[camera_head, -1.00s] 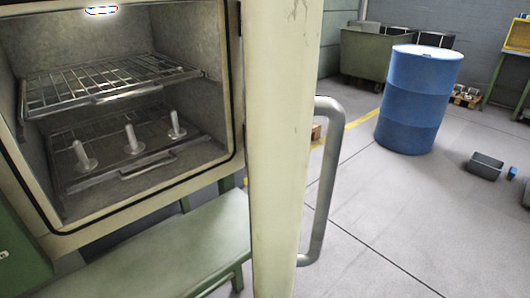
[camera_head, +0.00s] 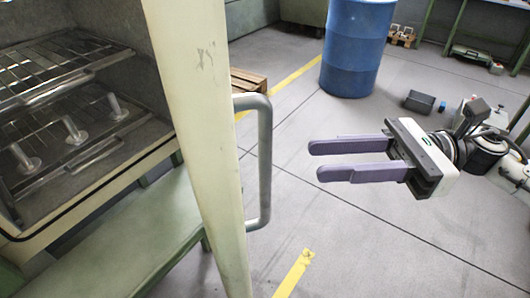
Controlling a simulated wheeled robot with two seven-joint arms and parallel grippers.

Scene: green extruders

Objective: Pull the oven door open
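The cream oven door (camera_head: 205,130) stands swung open, seen nearly edge-on, left of the middle of the head view. Its grey tubular handle (camera_head: 265,160) is on the door's right side. The oven interior (camera_head: 110,28) shows at the left, with wire racks (camera_head: 65,50) and several metal pegs (camera_head: 73,130) on the lower one. My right gripper (camera_head: 314,160) is to the right of the handle and apart from it. Its two purple fingers point left, are spread, and hold nothing. My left gripper is not in view.
A green bench (camera_head: 130,240) is below the oven. A blue barrel (camera_head: 355,50) stands at the back, with a wooden pallet (camera_head: 248,82) left of it. A small dark bin (camera_head: 419,101) lies on the floor. Grey floor is free around the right gripper.

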